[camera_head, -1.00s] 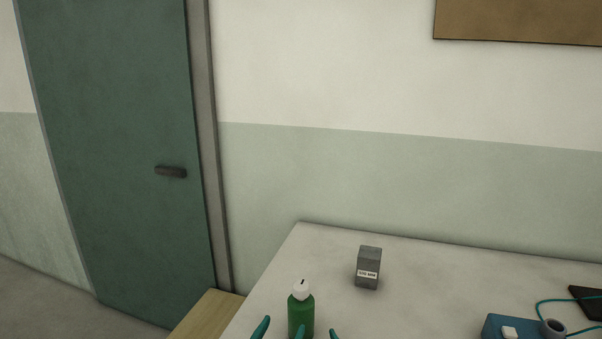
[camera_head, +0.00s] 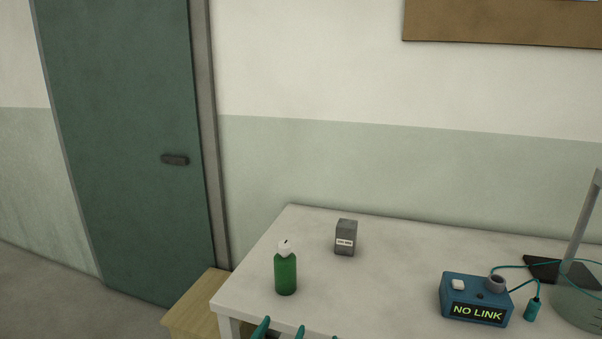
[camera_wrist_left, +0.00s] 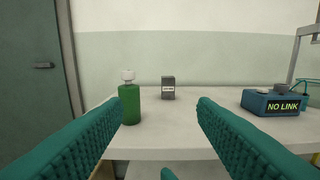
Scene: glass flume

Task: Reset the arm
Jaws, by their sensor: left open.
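My left gripper (camera_head: 298,332) shows only as teal fingertips at the bottom edge of the head view, by the table's front edge. In the left wrist view its teal fingers (camera_wrist_left: 160,112) are spread wide with nothing between them. A green bottle with a white cap (camera_head: 286,273) stands upright on the table beyond the fingers, apart from them; it also shows in the left wrist view (camera_wrist_left: 130,104). My right gripper is not in view.
The pale table (camera_head: 375,295) also holds a grey labelled block (camera_head: 345,238), a blue box reading "NO LINK" (camera_head: 474,300) with a teal cable, and a dark flat item (camera_head: 545,268). A wooden stool or box (camera_head: 193,305) stands left. The table's middle is clear.

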